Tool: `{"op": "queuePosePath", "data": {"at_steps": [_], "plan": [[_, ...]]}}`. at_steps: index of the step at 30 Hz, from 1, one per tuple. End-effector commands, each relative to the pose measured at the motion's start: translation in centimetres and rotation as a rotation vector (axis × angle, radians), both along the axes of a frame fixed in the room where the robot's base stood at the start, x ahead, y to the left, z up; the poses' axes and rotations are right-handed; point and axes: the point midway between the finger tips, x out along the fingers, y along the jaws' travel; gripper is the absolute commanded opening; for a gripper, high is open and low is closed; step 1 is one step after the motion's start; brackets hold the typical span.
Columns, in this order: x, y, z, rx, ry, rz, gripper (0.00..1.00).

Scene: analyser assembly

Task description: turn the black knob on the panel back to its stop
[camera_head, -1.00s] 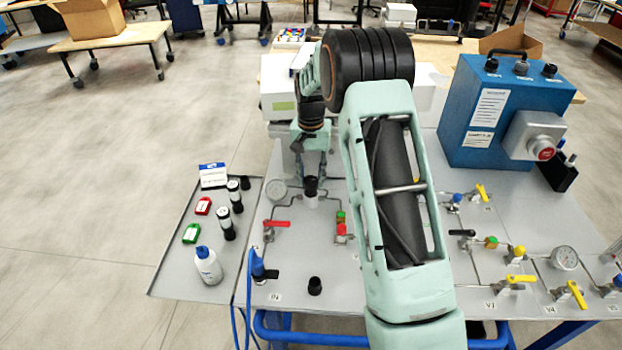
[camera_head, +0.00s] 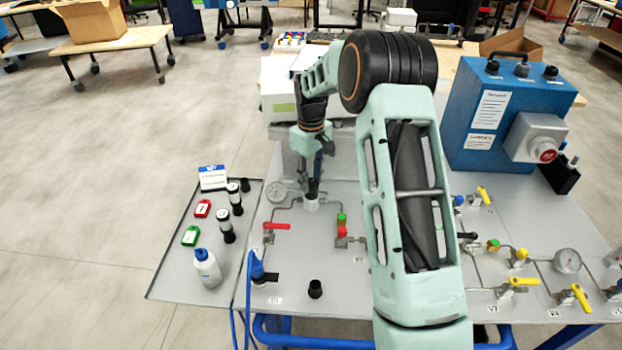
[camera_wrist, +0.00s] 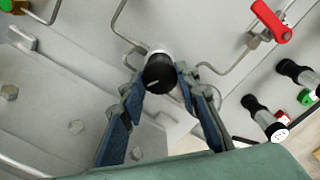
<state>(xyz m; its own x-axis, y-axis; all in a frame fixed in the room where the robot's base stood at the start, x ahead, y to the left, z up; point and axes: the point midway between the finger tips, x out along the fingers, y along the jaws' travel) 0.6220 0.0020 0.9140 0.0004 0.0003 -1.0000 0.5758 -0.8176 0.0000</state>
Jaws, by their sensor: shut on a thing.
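The black knob (camera_wrist: 159,74) stands on a white round base on the grey panel (camera_head: 340,275). It has a pale pointer line on its top face. In the wrist view my gripper (camera_wrist: 159,82) has its blue-padded fingers on either side of the knob, shut on it. In the head view my gripper (camera_head: 314,180) comes down from above onto the knob, which is largely hidden behind the fingers. The white base (camera_head: 311,204) shows just below them.
A tray (camera_head: 172,277) with bottles lies further left.

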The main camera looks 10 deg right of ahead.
Motion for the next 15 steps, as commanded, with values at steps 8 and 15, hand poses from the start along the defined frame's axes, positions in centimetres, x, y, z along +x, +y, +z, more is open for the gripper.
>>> {"op": "queuePosePath", "data": {"at_steps": [8, 15], "plan": [[-0.07, 0.00, -0.02, 0.000, 0.001, 0.244, 0.05], [-0.10, 0.04, -0.04, 0.000, 0.003, 0.400, 0.05]]}}
